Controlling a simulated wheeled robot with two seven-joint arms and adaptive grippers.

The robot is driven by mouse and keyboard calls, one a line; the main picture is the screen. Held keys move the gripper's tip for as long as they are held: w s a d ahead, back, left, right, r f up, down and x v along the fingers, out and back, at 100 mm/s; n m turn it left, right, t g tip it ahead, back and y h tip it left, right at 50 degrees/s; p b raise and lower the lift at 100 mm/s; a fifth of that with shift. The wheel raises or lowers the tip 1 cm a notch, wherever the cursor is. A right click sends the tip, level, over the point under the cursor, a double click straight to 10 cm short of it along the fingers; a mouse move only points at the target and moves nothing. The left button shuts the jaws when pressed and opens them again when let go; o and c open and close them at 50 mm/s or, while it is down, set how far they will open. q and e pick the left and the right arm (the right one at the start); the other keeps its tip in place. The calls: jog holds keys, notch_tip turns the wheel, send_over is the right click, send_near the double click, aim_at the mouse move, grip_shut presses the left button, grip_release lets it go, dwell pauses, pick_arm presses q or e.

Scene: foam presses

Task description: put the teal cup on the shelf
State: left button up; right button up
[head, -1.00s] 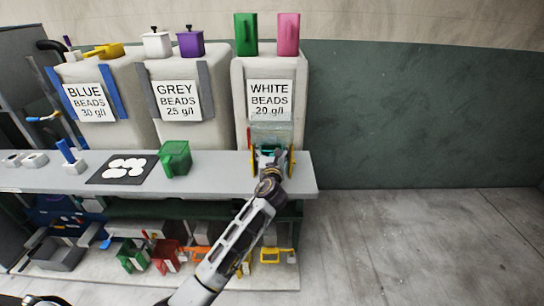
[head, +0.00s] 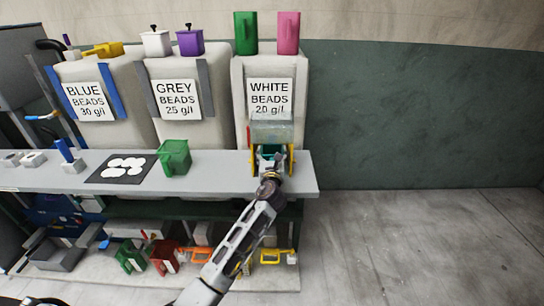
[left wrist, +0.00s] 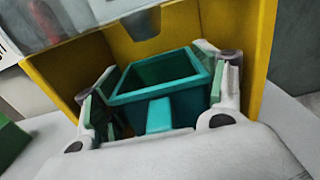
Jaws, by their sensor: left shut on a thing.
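The teal cup (left wrist: 165,88) is a square, open-topped cup with a handle tab facing me. In the left wrist view it stands between my left gripper's fingers, inside a yellow-sided housing (left wrist: 257,50). My left gripper (head: 269,160) is shut on the cup, one finger at each side. In the head view the cup is mostly hidden by the gripper and the housing. The housing is on the grey counter (head: 220,183), below the white beads bin (head: 240,95). A lower shelf (head: 125,272) holds several coloured cups. My right gripper is not in view.
A green cup (head: 174,158) stands on the counter left of my gripper, beside a dark mat (head: 104,178) with white discs. A green cup (head: 246,34) and a pink cup (head: 288,33) stand on top of the bin. The floor (head: 420,245) at right is clear.

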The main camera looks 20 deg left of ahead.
pick_arm(q)
jog(key=shift+f, duration=0.1)
jog(key=o, duration=0.7)
jog(key=shift+o, duration=0.2)
